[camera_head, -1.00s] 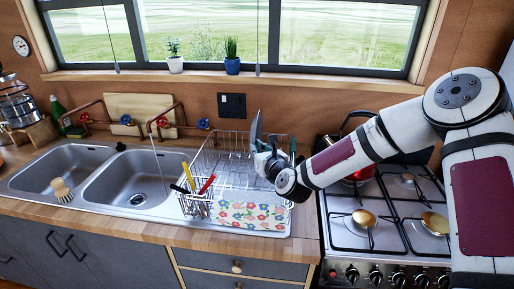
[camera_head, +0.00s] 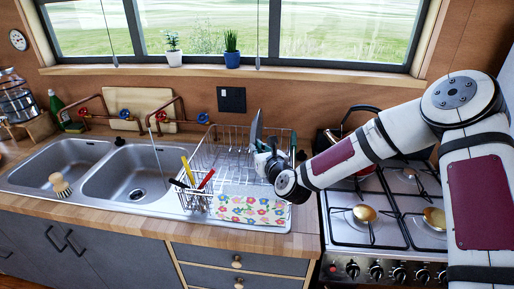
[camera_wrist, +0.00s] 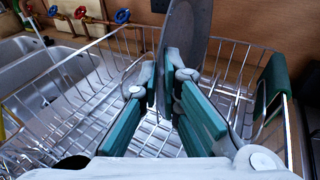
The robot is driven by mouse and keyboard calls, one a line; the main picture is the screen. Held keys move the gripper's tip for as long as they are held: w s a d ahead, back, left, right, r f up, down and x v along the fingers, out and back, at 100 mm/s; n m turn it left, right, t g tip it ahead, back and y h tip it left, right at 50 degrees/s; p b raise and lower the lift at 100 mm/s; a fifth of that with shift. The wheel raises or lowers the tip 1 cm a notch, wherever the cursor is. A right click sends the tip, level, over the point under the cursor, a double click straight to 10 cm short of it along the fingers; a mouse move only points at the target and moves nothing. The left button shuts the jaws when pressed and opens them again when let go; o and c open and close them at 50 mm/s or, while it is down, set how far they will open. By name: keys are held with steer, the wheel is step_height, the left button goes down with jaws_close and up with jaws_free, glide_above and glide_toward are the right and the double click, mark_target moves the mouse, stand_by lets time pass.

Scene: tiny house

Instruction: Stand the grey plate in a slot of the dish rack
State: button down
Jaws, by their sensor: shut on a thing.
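The grey plate (camera_head: 256,127) stands nearly upright, edge-on to the head view, at the right part of the wire dish rack (camera_head: 207,146). My gripper (camera_head: 265,155) is shut on the plate. In the wrist view the plate (camera_wrist: 186,28) rises between the two green-padded fingers of my gripper (camera_wrist: 163,88), above the wires of the rack (camera_wrist: 75,97). The fingers hide the plate's lower edge, so I cannot tell whether it sits in a slot.
A cutlery holder (camera_head: 193,198) with red, yellow and black handles is at the rack's front left. A flowered cloth (camera_head: 250,209) lies at its front. The double sink (camera_head: 125,178) is left; the stove (camera_head: 385,228) with a kettle (camera_head: 362,150) is right.

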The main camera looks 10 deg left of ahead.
steer(key=shift+f, duration=0.25)
steer(key=c, duration=1.7)
jaws_free()
steer(key=shift+f, duration=0.15)
steer(key=v, duration=1.2)
